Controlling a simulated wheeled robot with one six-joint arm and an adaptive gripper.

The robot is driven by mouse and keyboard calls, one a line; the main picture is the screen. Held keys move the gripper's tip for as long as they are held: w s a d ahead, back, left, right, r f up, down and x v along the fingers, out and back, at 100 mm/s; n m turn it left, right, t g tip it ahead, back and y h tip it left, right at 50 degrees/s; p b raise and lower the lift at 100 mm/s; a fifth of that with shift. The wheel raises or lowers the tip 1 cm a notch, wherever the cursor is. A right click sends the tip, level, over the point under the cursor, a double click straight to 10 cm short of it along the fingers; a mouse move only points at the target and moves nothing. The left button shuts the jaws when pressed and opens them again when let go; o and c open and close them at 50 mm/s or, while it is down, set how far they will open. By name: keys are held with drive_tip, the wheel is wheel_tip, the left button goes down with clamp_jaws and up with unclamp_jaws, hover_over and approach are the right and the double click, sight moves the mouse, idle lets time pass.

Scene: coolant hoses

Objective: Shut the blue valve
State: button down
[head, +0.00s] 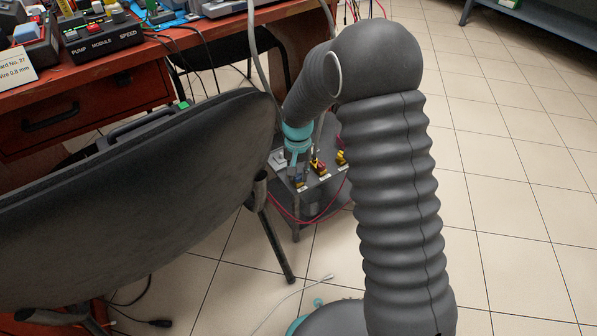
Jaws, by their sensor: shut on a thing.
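My gripper (296,168) reaches down from the teal wrist to the left end of a row of small valves on a low grey box. The blue valve (299,184) is the leftmost, with a yellowish body, and shows just below the fingers. My gripper is shut on the blue valve's upper part. The fingers and wrist hide most of its handle, so its angle cannot be told. A valve with red and yellow parts (318,167) stands in the middle, and a yellow valve (341,157) stands at the right.
A dark chair (130,185) fills the left foreground, its edge close to the box (313,207). A wooden desk (130,95) with electronic modules stands behind it. Hoses and red wires run around the box. The tiled floor (510,170) at the right is clear.

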sight(298, 175)
drive_tip(key=shift+w+r+m, duration=0.1)
drive_tip(key=shift+w+m, duration=0.05)
drive_tip(key=shift+m, duration=0.45)
drive_tip(key=c, duration=0.9)
unclamp_jaws()
wheel_tip(298, 175, up, 12)
drive_tip(key=shift+f, duration=0.1)
